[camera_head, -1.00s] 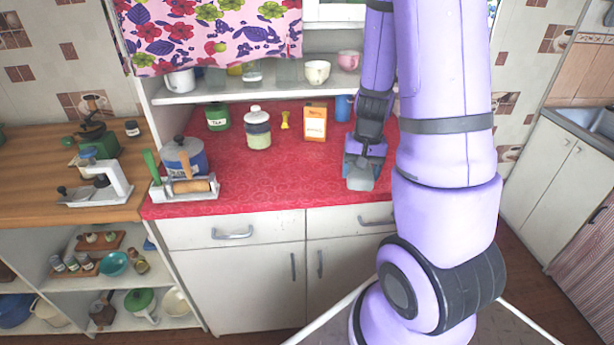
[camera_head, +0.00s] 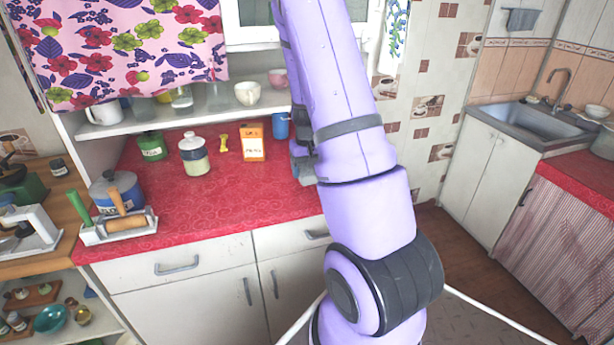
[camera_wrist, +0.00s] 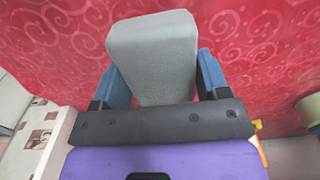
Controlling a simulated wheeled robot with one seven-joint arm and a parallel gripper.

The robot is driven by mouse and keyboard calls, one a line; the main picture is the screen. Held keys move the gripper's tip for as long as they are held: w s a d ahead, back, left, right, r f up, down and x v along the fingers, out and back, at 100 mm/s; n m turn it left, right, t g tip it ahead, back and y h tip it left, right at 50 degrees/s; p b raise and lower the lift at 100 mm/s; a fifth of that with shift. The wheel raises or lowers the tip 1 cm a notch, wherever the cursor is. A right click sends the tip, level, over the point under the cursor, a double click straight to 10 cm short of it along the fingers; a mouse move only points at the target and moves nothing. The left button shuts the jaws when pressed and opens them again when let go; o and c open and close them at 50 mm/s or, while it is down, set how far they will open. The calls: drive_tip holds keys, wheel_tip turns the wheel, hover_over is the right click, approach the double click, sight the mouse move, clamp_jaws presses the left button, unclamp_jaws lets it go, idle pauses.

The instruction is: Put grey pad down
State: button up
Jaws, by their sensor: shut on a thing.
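The grey pad (camera_wrist: 153,50) is a light grey rounded block in the wrist view. My gripper (camera_wrist: 153,82) is shut on it, with a blue finger on each side of it. The red patterned oilcloth counter (camera_wrist: 45,45) lies beyond the pad; I cannot tell whether the pad touches it.
An orange box (camera_head: 252,142), a blue cup (camera_head: 280,125), a lidded jar (camera_head: 194,155) and a green tin (camera_head: 152,146) stand along the back. A blue pot (camera_head: 117,190) and a white tray (camera_head: 92,236) with a rolling pin are at left. The counter's middle front is clear.

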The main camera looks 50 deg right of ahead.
drive_tip(key=shift+w+d+f, duration=0.1)
drive_tip(key=shift+w+d, duration=0.4)
drive_tip(key=shift+d, duration=0.15)
drive_tip(key=shift+f, duration=1.75)
drive_tip(key=o, duration=0.8)
drive_tip(key=shift+o, duration=0.2)
